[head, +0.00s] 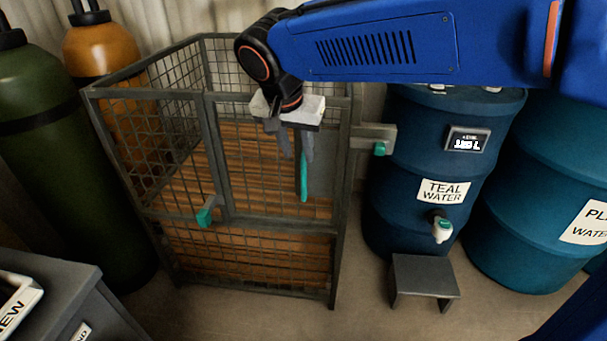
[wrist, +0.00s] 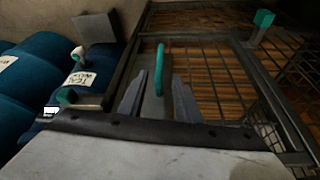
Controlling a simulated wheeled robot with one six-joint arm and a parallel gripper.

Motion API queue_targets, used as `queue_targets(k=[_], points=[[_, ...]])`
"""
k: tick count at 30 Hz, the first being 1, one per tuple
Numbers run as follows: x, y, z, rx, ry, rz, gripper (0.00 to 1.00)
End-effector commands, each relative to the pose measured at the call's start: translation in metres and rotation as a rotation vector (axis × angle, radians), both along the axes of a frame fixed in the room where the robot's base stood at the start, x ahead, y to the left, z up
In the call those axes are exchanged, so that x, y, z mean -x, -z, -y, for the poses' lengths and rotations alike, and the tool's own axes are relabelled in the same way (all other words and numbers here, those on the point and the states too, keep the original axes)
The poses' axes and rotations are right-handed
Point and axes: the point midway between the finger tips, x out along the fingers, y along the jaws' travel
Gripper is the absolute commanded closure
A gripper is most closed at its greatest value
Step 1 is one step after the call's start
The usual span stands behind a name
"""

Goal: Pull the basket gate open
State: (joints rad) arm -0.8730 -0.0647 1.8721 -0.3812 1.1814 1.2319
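The basket (head: 224,160) is a grey wire-mesh cage standing on the floor in the middle of the head view. Its gate (head: 224,120) is in the upper front and looks in line with the frame. A plate on the gate carries an upright teal handle (head: 304,178), also seen in the wrist view (wrist: 159,68). My gripper (head: 294,150) is in front of the gate, pointing down at the handle. In the wrist view its two fingers (wrist: 158,82) are apart, with the handle showing between them. I cannot tell whether they touch it.
A teal-tipped catch (head: 205,216) is at the gate's left and a bracket with a teal knob (head: 380,149) at its right. Blue drums (head: 410,190) and a small grey stool (head: 424,272) stand right. Gas cylinders (head: 50,130) stand left. Floor in front is clear.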

Motion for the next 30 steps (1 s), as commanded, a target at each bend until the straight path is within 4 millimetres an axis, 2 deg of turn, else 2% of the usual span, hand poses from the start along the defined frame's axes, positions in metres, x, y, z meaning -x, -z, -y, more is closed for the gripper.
queue_targets(k=[9,15,21,30], points=[[-0.021,0.053,0.006,0.003,0.002,-0.003,0.69],[-0.032,0.081,0.009,0.003,0.0,-0.002,0.69],[-0.038,0.097,0.01,0.001,-0.001,-0.001,0.69],[-0.04,0.1,0.01,0.0,-0.001,0.0,0.69]])
